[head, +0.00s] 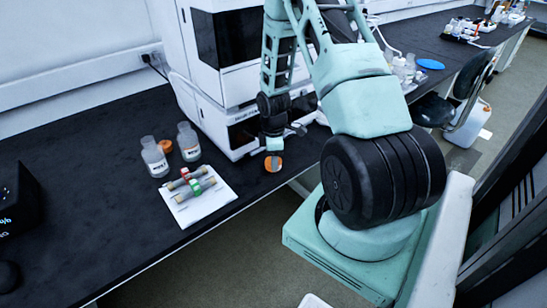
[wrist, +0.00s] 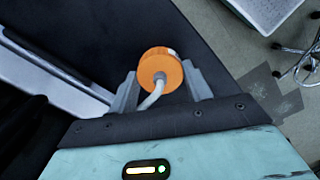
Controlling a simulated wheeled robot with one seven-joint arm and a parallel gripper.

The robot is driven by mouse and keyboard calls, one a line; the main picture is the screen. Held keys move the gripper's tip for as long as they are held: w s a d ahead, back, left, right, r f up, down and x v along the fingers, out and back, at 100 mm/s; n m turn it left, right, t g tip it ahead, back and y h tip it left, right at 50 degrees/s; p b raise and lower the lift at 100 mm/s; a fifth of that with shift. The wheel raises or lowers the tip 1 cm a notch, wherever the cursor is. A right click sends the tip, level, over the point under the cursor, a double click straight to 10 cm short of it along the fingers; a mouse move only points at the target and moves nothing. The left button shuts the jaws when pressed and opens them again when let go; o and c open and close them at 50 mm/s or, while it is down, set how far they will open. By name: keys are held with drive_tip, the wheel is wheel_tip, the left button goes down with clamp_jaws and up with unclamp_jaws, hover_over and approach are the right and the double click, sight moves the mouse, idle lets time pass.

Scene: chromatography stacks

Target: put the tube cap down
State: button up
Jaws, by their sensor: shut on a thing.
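The orange tube cap (wrist: 160,67) is held between the two fingers of my gripper (wrist: 160,92), with a pale tube curving from its middle toward the gripper in the wrist view. In the head view my gripper (head: 274,151) points down near the bench's front edge, in front of the white instrument. The orange cap (head: 273,164) shows at its tips. I cannot tell how high the cap is above the dark bench top (head: 110,215).
Two labelled bottles (head: 154,157) (head: 188,142) stand on the bench, with another orange cap (head: 165,146) between them. Column-like parts (head: 194,187) lie on a white sheet (head: 217,194). A tall white instrument (head: 215,110) stands behind. Bare bench lies left of the sheet.

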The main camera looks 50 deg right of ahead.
drive_tip(key=o, duration=1)
drive_tip(key=shift+f, duration=0.1)
wheel_tip(320, 180, up, 12)
drive_tip(key=w+a+r, duration=0.1)
drive_tip(key=a+r, duration=0.2)
drive_tip(key=a, duration=0.5)
drive_tip(key=w+a+r, duration=0.1)
drive_tip(key=a+r, duration=0.2)
drive_tip(key=a, duration=0.5)
drive_tip(key=s+a+r, duration=0.3)
drive_tip(key=a, duration=0.8)
drive_tip(key=s+a+r, duration=0.2)
drive_tip(key=s+a, duration=0.5)
drive_tip(key=s, duration=0.1)
drive_tip(key=s+a+r+m, duration=0.1)
drive_tip(key=s+a+r, duration=0.1)
drive_tip(key=s+a, duration=0.4)
drive_tip(key=shift+s+a+r+y, duration=0.25)
drive_tip(key=shift+s+a+y, duration=0.1)
drive_tip(key=shift+s, duration=0.7)
